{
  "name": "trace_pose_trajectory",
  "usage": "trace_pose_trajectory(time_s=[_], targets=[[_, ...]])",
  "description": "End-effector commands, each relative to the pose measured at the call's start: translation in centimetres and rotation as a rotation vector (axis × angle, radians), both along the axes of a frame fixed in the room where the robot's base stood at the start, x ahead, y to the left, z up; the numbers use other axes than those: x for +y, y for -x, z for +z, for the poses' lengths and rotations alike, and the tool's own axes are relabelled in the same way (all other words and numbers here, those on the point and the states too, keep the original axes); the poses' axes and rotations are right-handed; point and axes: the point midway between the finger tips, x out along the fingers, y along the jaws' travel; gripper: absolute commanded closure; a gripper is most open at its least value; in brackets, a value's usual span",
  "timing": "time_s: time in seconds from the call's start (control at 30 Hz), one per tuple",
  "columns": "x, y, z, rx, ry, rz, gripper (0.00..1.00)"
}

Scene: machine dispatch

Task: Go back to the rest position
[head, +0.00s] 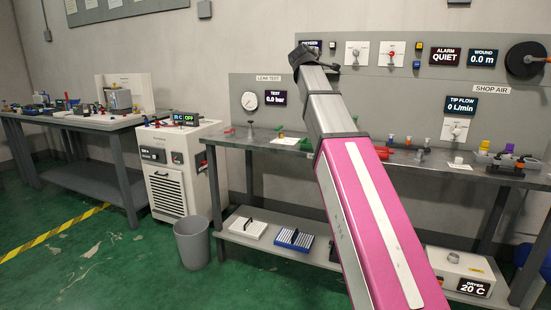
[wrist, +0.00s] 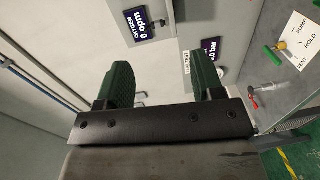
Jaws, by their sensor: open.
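My arm rises across the middle of the head view, with a pink link and a grey link in front of the workbench (head: 270,138). Its upper end is near the panel, and my gripper's fingers cannot be made out there. In the wrist view my gripper (wrist: 160,88) shows two green fingers set wide apart. Nothing is between them.
The grey panel (head: 240,85) carries a gauge, displays and switches behind the bench. A chiller-like cabinet (head: 180,175) and a grey bin (head: 192,243) stand left of it. A second table (head: 75,190) is far left. Green floor (head: 120,260) is open at front left.

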Motion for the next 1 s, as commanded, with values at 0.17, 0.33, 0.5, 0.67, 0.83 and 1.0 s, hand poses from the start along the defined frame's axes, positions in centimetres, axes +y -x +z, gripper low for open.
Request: trace_pose_trajectory(time_s=[0.17, 0.33, 0.5, 0.67, 0.83, 1.0], targets=[[-0.4, -0.3, -4.2, 0.041, -0.060, -0.006, 0.39], [-0.9, -0.5, -9.5, 0.097, -0.144, -0.018, 0.39], [-1.7, -0.1, -18.0, 0.184, -0.275, -0.051, 0.39], [-2.5, 1.0, -26.2, 0.273, -0.409, -0.098, 0.39], [-3.2, 3.0, -34.6, 0.365, -0.549, -0.164, 0.39], [-3.8, 5.9, -42.4, 0.458, -0.683, -0.245, 0.39]])
